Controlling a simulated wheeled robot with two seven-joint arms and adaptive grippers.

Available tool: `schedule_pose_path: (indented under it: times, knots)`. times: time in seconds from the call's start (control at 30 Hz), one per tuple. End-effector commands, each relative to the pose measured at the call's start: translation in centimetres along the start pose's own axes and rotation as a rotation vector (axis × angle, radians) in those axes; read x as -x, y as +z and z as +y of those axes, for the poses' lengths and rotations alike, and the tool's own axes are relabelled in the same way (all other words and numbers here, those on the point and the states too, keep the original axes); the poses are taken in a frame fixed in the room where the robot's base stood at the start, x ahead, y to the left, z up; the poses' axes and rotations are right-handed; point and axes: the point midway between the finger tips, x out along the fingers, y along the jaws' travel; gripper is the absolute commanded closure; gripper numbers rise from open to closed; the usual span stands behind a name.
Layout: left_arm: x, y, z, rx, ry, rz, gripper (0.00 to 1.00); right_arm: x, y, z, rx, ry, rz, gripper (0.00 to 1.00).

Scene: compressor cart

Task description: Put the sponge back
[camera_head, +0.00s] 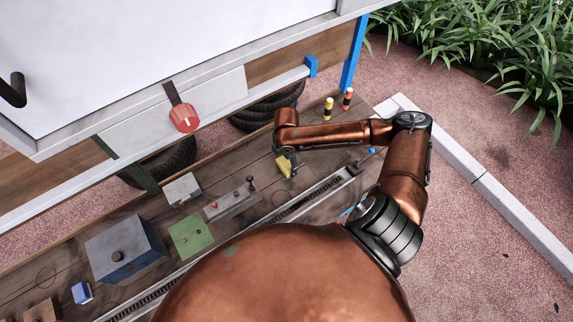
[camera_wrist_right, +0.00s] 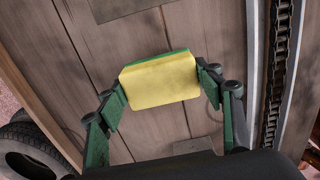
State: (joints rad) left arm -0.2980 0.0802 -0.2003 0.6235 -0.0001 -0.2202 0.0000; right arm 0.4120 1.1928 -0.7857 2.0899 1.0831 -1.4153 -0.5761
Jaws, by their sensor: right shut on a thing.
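A yellow and green sponge (camera_wrist_right: 160,82) is held between the two green-padded fingers of my right gripper (camera_wrist_right: 162,92) in the right wrist view. The wooden deck shows behind the sponge; I cannot tell whether the sponge touches it. In the head view the sponge (camera_head: 284,166) shows below the end of my right arm, and my right gripper (camera_head: 288,162) is partly hidden by the arm. My left gripper is in neither view.
A grey lever box (camera_head: 230,204), a green plate (camera_head: 188,236) and a blue-grey box (camera_head: 125,250) stand on the wooden deck to the left. Two small striped cylinders stand beyond my arm. A chain rail (camera_head: 310,196) runs along the near side. A red knob (camera_head: 185,118) hangs at the white panel.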

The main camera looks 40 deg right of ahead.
Motion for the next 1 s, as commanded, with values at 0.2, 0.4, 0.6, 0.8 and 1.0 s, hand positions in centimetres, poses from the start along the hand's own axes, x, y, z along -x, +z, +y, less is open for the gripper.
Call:
schedule_pose_path:
  times: [0.2, 0.4, 0.6, 0.8, 1.0]
  knots:
    - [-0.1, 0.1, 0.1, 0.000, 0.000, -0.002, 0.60, -1.0, 0.0, 0.1, -0.001, 0.002, 0.000, 0.62]
    - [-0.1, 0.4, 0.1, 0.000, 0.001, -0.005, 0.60, -1.0, 0.0, 0.0, -0.001, 0.001, 0.000, 0.30]
    - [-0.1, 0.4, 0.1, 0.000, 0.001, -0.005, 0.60, -0.9, 0.0, 0.0, -0.001, 0.001, 0.000, 0.22]
    - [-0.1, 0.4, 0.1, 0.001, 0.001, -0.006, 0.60, -0.9, 0.0, 0.0, -0.001, 0.002, 0.000, 0.22]
    - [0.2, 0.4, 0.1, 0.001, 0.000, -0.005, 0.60, 1.2, 0.0, 0.1, 0.000, 0.004, -0.001, 0.22]
